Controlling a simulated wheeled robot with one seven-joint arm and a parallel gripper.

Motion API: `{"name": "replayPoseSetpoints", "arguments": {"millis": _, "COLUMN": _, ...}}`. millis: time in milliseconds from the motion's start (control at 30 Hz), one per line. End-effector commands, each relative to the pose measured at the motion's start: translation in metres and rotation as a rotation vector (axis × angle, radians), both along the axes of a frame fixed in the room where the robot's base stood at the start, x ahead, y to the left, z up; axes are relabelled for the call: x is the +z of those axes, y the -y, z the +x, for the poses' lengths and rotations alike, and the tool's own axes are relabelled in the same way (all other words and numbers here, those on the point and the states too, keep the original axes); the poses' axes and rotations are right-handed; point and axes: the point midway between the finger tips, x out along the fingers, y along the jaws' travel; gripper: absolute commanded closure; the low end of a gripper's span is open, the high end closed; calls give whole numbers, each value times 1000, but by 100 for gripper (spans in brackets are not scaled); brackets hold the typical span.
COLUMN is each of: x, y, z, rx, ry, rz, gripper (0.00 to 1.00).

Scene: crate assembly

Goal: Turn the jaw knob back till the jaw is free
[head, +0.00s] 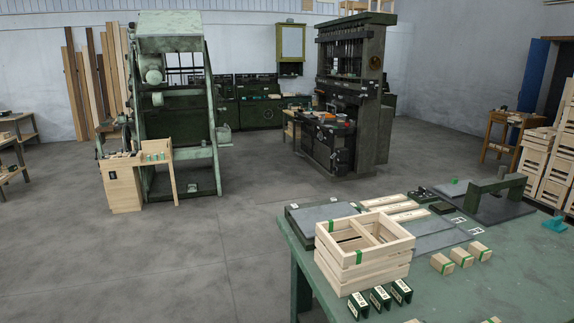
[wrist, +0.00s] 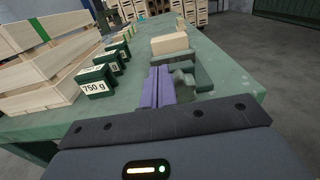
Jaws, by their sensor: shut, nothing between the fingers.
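In the wrist view my gripper (wrist: 159,84) is shut and empty, its two lavender fingers side by side. Just beyond and to the right of the fingertips is a green fixture (wrist: 182,59) on the bench, with a pale wooden block (wrist: 169,43) at its far end. A rounded grey-green part (wrist: 182,80), which looks like the jaw knob, is close to the right of the fingers. I cannot tell whether they touch. The jaw's grip on the block is not clear. My gripper does not show in the head view.
The green bench (head: 460,285) holds a slatted wooden crate (head: 350,270), also on the left in the wrist view (wrist: 50,65). Green weights (wrist: 97,80), the nearest marked 750 g, stand in a row between crate and fixture. Small wooden blocks (head: 461,258) lie right of the crate.

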Motion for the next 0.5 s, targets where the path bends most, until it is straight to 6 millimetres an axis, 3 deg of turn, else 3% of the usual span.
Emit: {"name": "replayPoseSetpoints", "arguments": {"millis": 500, "x": 1, "y": -42, "z": -13, "rx": 2, "ry": 1, "rz": 1, "gripper": 100}}
